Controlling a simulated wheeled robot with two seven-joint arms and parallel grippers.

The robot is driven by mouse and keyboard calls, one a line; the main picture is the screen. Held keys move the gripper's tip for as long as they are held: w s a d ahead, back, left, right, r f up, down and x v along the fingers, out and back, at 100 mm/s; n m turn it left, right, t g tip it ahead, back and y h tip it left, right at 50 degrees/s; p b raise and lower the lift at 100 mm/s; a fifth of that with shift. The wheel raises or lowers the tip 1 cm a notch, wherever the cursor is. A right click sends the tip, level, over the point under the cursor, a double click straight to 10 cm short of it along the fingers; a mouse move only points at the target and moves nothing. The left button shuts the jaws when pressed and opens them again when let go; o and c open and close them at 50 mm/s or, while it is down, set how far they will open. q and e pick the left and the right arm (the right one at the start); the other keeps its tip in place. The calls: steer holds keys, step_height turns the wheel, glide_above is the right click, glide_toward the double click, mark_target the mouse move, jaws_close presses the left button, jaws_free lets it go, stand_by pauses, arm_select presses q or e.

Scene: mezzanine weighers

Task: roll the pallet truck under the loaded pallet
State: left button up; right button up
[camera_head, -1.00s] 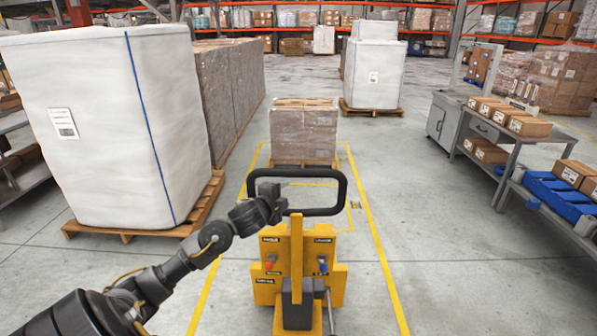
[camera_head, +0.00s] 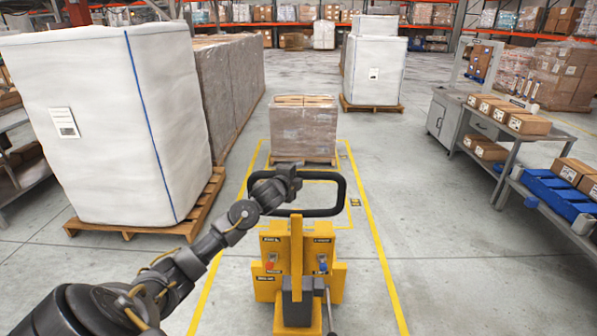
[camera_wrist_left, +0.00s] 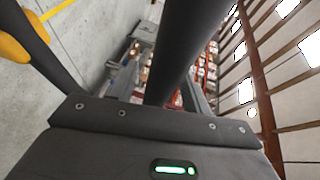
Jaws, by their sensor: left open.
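The yellow pallet truck (camera_head: 266,288) stands at the bottom middle of the head view, its black loop handle (camera_head: 341,197) upright. Ahead of it, the loaded pallet (camera_head: 325,162) carries a wrapped stack of brown boxes (camera_head: 303,132) on the floor. My left gripper (camera_head: 291,178) is open in front of the handle's upper left part in the picture. I cannot tell whether it touches the bar. In the left wrist view, two dark bars rise from the gripper body, with nothing clearly held between them. The truck's forks are hidden. My right gripper is out of view.
Yellow floor lines (camera_head: 372,231) frame a lane around the truck and pallet. A tall white wrapped load (camera_head: 95,130) on a wooden pallet stands close on the left. A workbench (camera_head: 478,135) and blue bins (camera_head: 560,197) stand on the right. The floor between truck and pallet looks clear.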

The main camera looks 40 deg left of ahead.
arm_select(q)
steer(key=shift+w+a+f, duration=0.1)
steer(key=shift+w, duration=0.4)
jaws_close()
